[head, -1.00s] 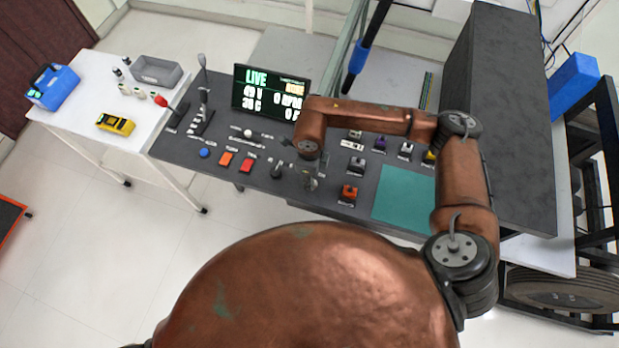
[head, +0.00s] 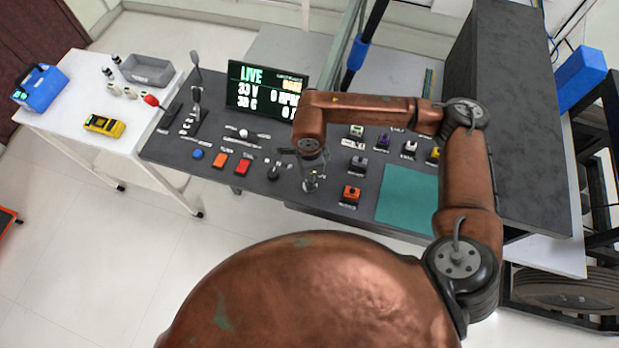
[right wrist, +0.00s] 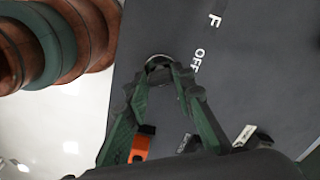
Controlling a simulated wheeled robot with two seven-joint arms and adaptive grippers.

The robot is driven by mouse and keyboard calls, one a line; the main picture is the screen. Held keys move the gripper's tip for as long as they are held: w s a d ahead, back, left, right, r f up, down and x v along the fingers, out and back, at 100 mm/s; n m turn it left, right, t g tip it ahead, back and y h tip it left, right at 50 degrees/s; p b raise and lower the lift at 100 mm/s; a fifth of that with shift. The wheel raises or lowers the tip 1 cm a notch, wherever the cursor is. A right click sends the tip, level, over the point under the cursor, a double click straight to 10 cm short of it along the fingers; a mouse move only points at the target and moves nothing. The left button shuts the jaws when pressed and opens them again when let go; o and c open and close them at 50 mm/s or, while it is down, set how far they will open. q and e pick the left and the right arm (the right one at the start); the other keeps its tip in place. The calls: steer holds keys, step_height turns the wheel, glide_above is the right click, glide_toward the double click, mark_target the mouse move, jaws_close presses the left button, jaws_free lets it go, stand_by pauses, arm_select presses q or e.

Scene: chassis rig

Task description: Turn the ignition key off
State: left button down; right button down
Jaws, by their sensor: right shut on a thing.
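My right gripper (head: 312,182) reaches down to the front edge of the dark control panel (head: 215,178). In the right wrist view its green fingertips (right wrist: 162,68) close together over a small rounded metallic piece (right wrist: 158,60), which appears to be the ignition key's switch. The key itself is mostly hidden between the fingers. A white "OFF" label (right wrist: 197,60) is printed on the panel just right of the fingertips. The display (head: 267,90) reads "LIVE" with voltage and temperature lines. My left gripper is not in view.
A black toggle (head: 273,172) and red (head: 243,167) and orange (head: 219,160) buttons lie left of the gripper. An orange switch block (head: 351,194) and teal mat (head: 407,197) lie right. A white side table (head: 75,125) stands left.

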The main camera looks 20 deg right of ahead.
steer(key=c, duration=1.6)
jaws_free()
step_height(320, 180, up, 12)
